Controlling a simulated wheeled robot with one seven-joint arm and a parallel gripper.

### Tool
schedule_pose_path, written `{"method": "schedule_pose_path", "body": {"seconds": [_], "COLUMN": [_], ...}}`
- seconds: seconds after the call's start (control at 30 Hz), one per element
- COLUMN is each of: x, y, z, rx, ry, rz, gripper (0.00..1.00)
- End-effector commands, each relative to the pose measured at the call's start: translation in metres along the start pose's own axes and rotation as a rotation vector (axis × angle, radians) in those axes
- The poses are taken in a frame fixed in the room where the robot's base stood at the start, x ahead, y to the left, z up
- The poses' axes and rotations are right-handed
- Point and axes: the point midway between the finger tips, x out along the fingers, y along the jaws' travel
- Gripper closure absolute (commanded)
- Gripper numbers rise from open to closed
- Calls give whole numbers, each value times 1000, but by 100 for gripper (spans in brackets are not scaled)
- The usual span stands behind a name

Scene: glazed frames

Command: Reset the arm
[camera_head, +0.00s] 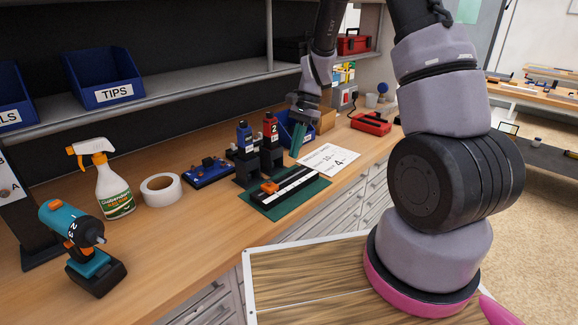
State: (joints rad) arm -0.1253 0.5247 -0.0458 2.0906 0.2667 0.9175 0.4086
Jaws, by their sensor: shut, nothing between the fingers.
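My arm rises at the right of the head view and bends over the top edge of the picture. Its end comes back down over the workbench (150,245). My gripper (298,150) points down near the back of the bench, in front of a blue bin (286,131). Its fingers look closed together, with nothing seen held between them. The gap between the fingertips and the bin or bench is hard to judge.
A green mat (262,207) with a black-and-white bar lies below my gripper. Red and blue tools (271,146) stand just left of it. A paper sheet (329,159) lies right. A shelf (190,85) runs above. A drill (85,245), spray bottle (113,190) and tape roll (161,190) stand left.

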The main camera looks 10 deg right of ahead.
Motion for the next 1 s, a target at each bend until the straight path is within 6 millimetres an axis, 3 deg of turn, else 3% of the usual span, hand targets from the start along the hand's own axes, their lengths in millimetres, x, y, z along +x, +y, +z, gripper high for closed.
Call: {"method": "schedule_pose_path", "body": {"seconds": [0.1,0.33,0.47,0.7,1.0], "x": [-19,-42,-73,-153,-224], "y": [-1,1,8,42,102], "z": [0,3,15,51,98], "rx": [-1,-15,-72,-243,-451], "ry": [1,10,50,184,393], "rz": [-3,-13,-60,-184,-310], "gripper": [100,100,100,100,100]}}
